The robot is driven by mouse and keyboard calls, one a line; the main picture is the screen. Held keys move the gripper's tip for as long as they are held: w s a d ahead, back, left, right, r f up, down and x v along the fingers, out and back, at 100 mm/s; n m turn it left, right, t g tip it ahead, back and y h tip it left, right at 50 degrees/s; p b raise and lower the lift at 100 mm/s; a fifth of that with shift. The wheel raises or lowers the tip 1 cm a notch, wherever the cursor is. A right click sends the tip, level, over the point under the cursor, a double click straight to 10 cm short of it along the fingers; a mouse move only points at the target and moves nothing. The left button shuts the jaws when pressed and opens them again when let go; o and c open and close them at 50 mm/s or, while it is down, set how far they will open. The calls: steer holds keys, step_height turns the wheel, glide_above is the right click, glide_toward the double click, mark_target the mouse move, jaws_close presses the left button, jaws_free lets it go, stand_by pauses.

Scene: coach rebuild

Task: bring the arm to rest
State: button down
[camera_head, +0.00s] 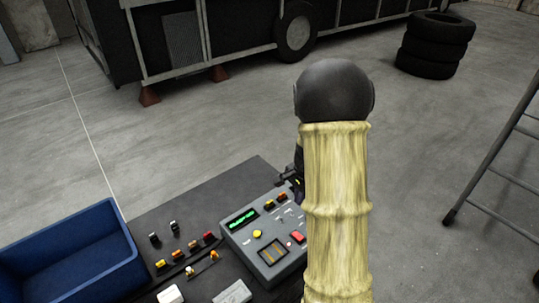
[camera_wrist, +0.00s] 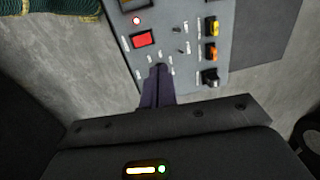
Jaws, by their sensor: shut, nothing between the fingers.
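My arm, in a yellowish sleeve, rises through the right of the head view and hides much of what is behind it. My gripper shows in the wrist view (camera_wrist: 158,72) as dark fingers drawn together with nothing between them. Its tips overlap the lower edge of the grey control panel (camera_wrist: 190,45) in that picture; I cannot tell whether they touch it. In the head view the panel (camera_head: 262,262) stands on the dark bench top (camera_head: 150,222), with a green display, a yellow button and a red switch (camera_head: 297,237). The red switch also shows in the wrist view (camera_wrist: 144,39).
A blue bin (camera_head: 105,270) stands at the bench's left. Several small coloured parts lie between it and the panel. A ladder (camera_head: 497,150) is at the right, stacked tyres (camera_head: 433,48) at the back right, a coach (camera_head: 180,40) behind. Open floor lies between.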

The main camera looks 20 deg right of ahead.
steer(key=s+a+r+n, duration=0.3)
steer(key=s+a+n, duration=0.3)
steer(key=a+n, duration=0.1)
steer(key=s+a+r+n+t+b, duration=0.1)
steer(key=s+a+r+n, duration=0.2)
steer(key=s+a+n, duration=0.3)
steer(key=shift+s+a+n, duration=0.4)
steer(key=shift+a+n, duration=0.2)
steer(key=shift+a, duration=0.15)
stand_by(0.4)
